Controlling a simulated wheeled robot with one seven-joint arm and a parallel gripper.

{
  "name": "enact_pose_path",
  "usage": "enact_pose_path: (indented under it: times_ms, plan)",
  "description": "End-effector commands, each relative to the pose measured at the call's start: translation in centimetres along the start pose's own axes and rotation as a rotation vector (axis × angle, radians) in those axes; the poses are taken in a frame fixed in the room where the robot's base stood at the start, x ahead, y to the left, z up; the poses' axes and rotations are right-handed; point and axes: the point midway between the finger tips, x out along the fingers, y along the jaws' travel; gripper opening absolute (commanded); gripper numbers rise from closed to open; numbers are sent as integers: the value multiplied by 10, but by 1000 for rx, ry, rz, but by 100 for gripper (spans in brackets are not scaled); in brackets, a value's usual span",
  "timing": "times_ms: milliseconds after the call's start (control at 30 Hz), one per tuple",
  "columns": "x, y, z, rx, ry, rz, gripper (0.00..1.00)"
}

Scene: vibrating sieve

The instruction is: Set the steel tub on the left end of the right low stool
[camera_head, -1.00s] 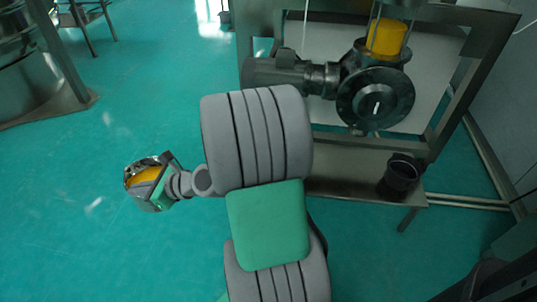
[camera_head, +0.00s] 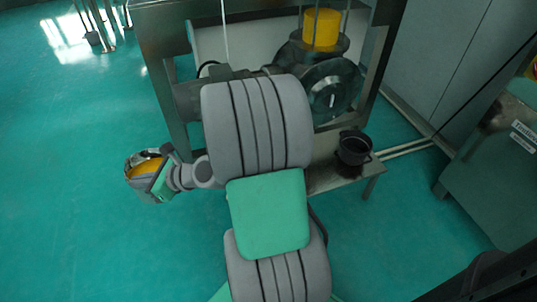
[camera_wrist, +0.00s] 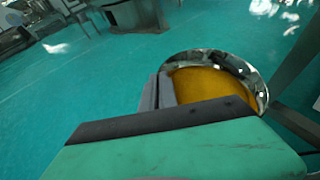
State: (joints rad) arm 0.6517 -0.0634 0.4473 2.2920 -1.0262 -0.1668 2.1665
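The steel tub (camera_head: 131,160) is a shiny round bowl with yellow-orange contents. It is in my gripper (camera_head: 160,178) at the left of the head view, held in the air over the green floor. In the wrist view the tub (camera_wrist: 262,97) sits just past the gripper (camera_wrist: 166,90), whose fingers are at its near rim; the grip itself is partly hidden. A low stool (camera_head: 322,180) stands right of my arm with a dark pot (camera_head: 354,148) on its right part. My arm hides the stool's left part.
Behind the stool, a metal frame (camera_head: 160,55) carries a grey motor and valve unit (camera_head: 330,88) with a yellow cylinder (camera_head: 322,27). A grey-green cabinet (camera_head: 500,165) stands at the right.

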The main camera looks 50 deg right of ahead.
Motion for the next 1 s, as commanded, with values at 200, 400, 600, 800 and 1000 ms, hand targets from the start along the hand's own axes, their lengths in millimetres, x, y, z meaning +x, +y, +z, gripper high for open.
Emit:
enact_pose_path:
  times_ms: [200, 400, 600, 800, 1000]
  plan:
    - [-18, -50, -29, 41, -5, -121, 0]
    - [-64, -125, -87, 110, -2, -339, 0]
    - [-135, -189, -169, 193, 18, -604, 0]
    - [-207, -216, -247, 273, 52, -841, 0]
    - [-246, -219, -289, 315, 79, -967, 0]
